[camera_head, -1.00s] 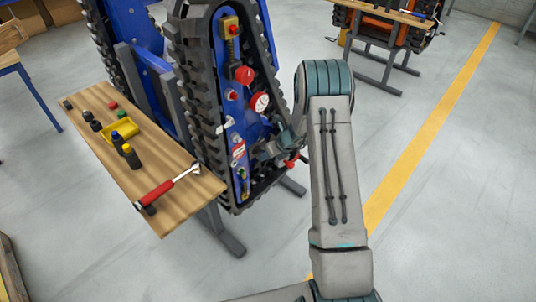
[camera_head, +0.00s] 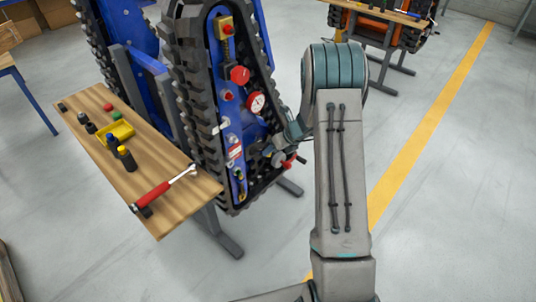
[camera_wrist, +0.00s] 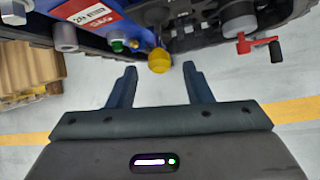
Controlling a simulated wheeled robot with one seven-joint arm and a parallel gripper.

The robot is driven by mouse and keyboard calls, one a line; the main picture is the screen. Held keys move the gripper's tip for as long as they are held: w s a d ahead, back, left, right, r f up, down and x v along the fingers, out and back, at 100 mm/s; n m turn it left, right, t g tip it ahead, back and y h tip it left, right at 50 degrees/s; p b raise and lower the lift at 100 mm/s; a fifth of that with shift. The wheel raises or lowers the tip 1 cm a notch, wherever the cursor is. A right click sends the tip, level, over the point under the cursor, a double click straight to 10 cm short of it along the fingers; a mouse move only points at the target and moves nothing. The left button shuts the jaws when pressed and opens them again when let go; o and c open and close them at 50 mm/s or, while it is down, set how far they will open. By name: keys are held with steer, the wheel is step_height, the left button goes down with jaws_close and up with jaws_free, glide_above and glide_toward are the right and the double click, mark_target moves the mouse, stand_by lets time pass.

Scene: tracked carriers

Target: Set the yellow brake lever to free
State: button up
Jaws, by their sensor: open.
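The yellow brake lever shows in the wrist view as a rounded yellow knob (camera_wrist: 159,61) at the edge of the carrier's blue panel. In the head view its small yellow end (camera_head: 239,173) is low on the panel, below the red-and-white label (camera_head: 235,153). The lever's shaft and set position are hard to make out. My gripper (camera_wrist: 159,75) is open and empty, its two fingers apart and pointing toward the knob. The knob appears between and just beyond the fingertips; I see no contact. In the head view my gripper is partly hidden beside the track.
A red crank handle (camera_wrist: 262,45) sticks out right of my fingers in the wrist view. The black track (camera_head: 187,120) surrounds the panel. A wooden bench (camera_head: 175,205) with a red-handled wrench (camera_head: 160,190) stands left. Floor to the right is clear.

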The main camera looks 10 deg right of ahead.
steer(key=v, duration=0.7)
steer(key=shift+r, duration=0.1)
steer(key=s+a+r+n+g, duration=0.2)
steer(key=s+a+r+n, duration=0.6)
steer(key=s+r+n, duration=0.65)
steer(key=s+r+n+h, duration=0.1)
steer(key=s+n+h, duration=0.1)
steer(key=s+n, duration=0.6)
steer(key=s+r+n+h, duration=0.2)
steer(key=s+n+h, duration=0.1)
steer(key=s+n, duration=0.6)
steer(key=shift+r, duration=0.3)
steer(key=shift+a, duration=0.1)
